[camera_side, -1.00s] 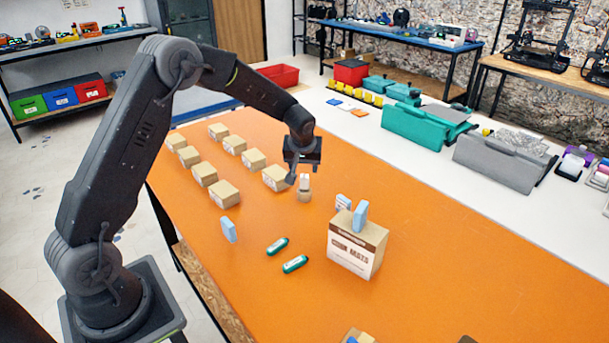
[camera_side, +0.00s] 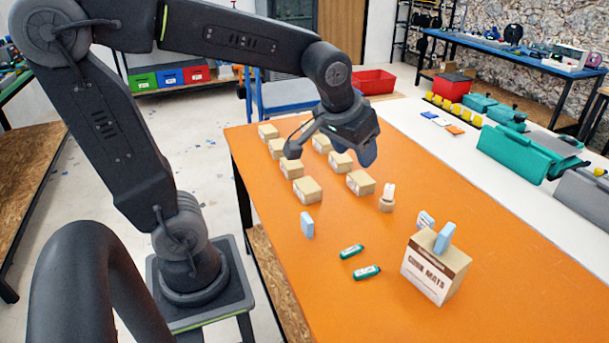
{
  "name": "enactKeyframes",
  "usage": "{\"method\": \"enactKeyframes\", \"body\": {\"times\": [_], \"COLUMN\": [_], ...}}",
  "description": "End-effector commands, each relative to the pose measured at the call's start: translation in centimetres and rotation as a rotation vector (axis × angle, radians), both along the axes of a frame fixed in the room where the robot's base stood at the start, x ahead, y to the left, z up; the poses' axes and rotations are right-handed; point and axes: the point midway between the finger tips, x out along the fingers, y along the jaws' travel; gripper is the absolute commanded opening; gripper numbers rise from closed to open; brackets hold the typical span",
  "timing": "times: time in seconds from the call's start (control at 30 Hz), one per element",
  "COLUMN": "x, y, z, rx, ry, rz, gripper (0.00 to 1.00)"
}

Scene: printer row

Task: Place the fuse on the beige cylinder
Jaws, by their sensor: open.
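The fuse looks to be the small white upright piece (camera_side: 389,190). It stands on top of the short beige cylinder (camera_side: 386,205), on the orange table right of the cardboard boxes. My gripper (camera_side: 330,152) is open and empty, its fingers spread wide. It hangs above the box rows, up and to the left of the white piece and apart from it. Nothing hides the white piece or the cylinder.
Several small cardboard boxes (camera_side: 307,190) stand in rows behind. Two green capsule-like items (camera_side: 352,251) and a light blue block (camera_side: 307,224) lie in front. A larger carton (camera_side: 436,270) with a blue block (camera_side: 445,237) on top stands right. The orange table's (camera_side: 340,300) front is clear.

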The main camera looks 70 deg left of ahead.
Motion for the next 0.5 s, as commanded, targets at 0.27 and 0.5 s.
{"method": "enactKeyframes", "body": {"times": [0.27,0.5], "x": [-9.4,-11.6], "y": [-3.3,-3.9], "z": [0.0,-0.7], "rx": [0.010,0.015], "ry": [-0.044,-0.052], "rz": [-0.230,-0.295], "gripper": [0.53,0.53]}}
